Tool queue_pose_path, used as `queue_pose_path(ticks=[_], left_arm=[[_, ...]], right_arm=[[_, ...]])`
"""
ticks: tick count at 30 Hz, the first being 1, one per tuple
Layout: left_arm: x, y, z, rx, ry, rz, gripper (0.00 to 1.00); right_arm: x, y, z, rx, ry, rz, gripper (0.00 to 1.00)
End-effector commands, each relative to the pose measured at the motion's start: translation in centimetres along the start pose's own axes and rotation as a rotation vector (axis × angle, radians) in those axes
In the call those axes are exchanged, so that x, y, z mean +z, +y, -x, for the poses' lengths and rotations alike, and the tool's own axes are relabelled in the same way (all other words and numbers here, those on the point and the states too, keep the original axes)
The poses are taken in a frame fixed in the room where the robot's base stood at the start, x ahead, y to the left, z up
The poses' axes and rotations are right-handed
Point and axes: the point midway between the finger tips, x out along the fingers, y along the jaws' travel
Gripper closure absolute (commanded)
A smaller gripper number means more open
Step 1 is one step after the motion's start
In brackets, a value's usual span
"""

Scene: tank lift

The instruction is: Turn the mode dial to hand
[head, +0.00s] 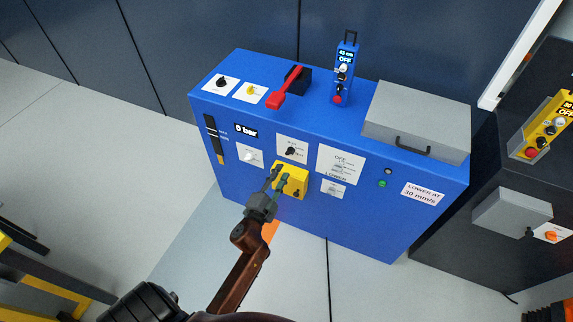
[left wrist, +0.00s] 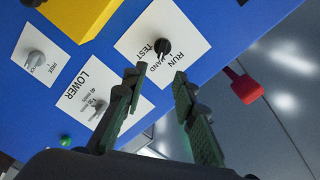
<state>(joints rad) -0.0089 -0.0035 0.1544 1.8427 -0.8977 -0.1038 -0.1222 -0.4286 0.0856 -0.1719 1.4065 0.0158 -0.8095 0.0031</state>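The mode dial (head: 291,150) is a small black knob on a white plate on the front of the blue cabinet (head: 230,185), above a yellow box (head: 298,186). In the left wrist view the dial (left wrist: 162,46) stands on its plate with the words RUN, TEST and HAND around it; which word it points to I cannot tell. My left gripper (head: 275,181) is open, its fingers spread and empty, in front of the cabinet near the yellow box. In the left wrist view the dial appears just beyond the open fingertips (left wrist: 157,80), apart from them. My right gripper is out of view.
A red lever (head: 284,92), a blue pendant (head: 345,75) and a grey lidded box (head: 415,115) are on the cabinet top. A LOWER plate (head: 340,163) is right of the dial. A dark cabinet (head: 465,225) stands at right.

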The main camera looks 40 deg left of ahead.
Motion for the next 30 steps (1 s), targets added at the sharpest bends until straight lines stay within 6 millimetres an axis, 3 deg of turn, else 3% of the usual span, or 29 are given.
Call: queue_pose_path(ticks=[7, 25, 28, 30], left_arm=[[0.0, 0.1, 2.3, 0.001, 0.000, -0.001, 0.74], [0.1, 0.2, 2.5, 0.003, -0.002, 0.002, 0.74], [1.2, 1.6, 2.8, 0.031, -0.028, 0.024, 0.74], [3.1, 3.8, 3.3, 0.075, -0.070, 0.059, 0.74]], right_arm=[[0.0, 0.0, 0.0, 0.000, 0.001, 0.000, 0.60], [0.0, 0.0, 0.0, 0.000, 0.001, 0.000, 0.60], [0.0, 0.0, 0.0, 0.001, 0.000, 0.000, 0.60], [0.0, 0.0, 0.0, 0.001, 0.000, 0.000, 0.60]])
